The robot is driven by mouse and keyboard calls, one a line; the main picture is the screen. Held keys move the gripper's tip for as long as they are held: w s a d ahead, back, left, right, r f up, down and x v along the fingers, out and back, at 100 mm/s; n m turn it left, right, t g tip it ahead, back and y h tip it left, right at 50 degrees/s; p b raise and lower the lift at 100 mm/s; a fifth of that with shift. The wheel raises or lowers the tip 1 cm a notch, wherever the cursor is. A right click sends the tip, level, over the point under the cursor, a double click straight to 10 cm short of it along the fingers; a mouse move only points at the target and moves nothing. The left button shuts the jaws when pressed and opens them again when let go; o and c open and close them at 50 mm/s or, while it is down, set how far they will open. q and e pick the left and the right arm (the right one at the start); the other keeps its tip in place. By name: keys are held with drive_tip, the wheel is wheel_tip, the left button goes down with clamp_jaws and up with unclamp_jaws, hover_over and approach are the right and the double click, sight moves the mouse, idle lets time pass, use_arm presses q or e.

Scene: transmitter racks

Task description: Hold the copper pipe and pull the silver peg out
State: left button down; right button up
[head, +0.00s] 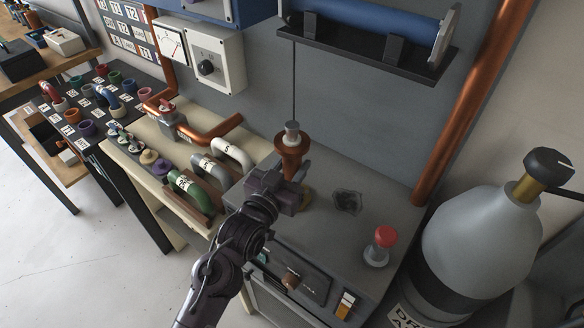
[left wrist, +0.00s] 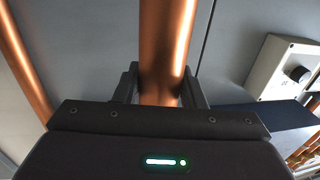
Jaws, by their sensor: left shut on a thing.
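The copper pipe (head: 291,152) stands upright on the grey cabinet top, with a wider collar at its upper end. The silver peg (head: 292,133) sits in the top of the pipe, and a thin dark line runs up from it. My left gripper (head: 288,181) is shut on the pipe below its collar. In the left wrist view the pipe (left wrist: 164,45) rises between the two fingers (left wrist: 160,92); the peg is not in that view. My right gripper is in neither view.
A red button (head: 385,237) and a dark patch (head: 347,201) are on the cabinet top, right of the pipe. A grey gas cylinder (head: 480,240) stands at the right. A shelf with a blue tube (head: 375,22) hangs above. Several coloured handles (head: 190,188) lie left.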

use_arm(q)
wheel_tip(320, 180, up, 20)
drive_tip(key=shift+r+b, duration=0.1)
drive_tip(key=shift+b, duration=0.95)
drive_tip(key=c, duration=1.5)
unclamp_jaws()
drive_tip(key=shift+c, duration=0.2)
clamp_jaws()
